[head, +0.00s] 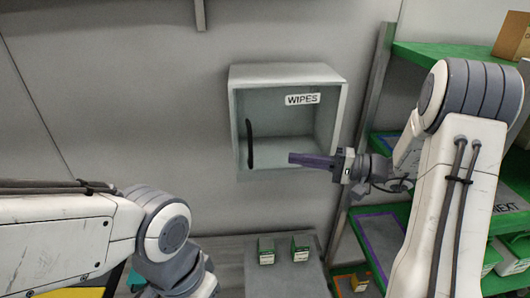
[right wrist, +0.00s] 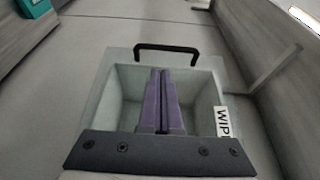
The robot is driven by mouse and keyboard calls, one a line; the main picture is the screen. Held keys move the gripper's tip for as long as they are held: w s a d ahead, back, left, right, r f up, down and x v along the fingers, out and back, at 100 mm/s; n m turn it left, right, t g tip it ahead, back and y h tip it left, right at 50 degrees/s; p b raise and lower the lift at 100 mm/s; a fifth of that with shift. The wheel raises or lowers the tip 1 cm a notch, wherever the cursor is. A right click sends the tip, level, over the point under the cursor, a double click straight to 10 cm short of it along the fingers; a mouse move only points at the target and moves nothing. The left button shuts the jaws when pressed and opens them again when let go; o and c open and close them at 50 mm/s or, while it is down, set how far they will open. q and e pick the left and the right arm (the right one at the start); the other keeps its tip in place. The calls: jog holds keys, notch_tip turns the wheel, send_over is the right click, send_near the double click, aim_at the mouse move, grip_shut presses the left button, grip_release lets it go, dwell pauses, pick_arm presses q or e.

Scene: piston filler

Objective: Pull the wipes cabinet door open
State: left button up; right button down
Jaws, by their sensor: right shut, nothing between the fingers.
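The wipes cabinet (head: 338,120) is a pale grey box on the wall with a "WIPES" label (head: 302,99) at its upper right. A black vertical handle (head: 249,143) stands at the left of its front. I can see into the box; the door panel looks clear and appears closed. My right gripper (head: 292,158), with purple fingers, is shut and empty in front of the cabinet's lower part, right of the handle and apart from it. In the right wrist view the handle (right wrist: 167,48) lies beyond the fingertips (right wrist: 160,72). My left gripper is out of view; only its arm shows.
A green-shelved rack (head: 440,52) stands right of the cabinet, close to my right arm. Below the cabinet, a grey surface (head: 275,280) holds two small green-and-white boxes (head: 266,251). The wall left of the cabinet is clear.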

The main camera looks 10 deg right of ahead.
aim_at(262, 152)
jog(key=p+x, duration=0.1)
jog(key=x, duration=0.1)
jog(key=p+x, duration=0.2)
jog(key=x, duration=0.1)
jog(key=p+x, duration=0.2)
jog(key=x, duration=0.1)
jog(key=shift+w+a+r, duration=0.1)
jog(key=shift+w+r, duration=0.15)
jog(key=shift+w+a+f, duration=0.1)
jog(key=shift+w+a, duration=0.2)
jog(key=shift+a, duration=0.3)
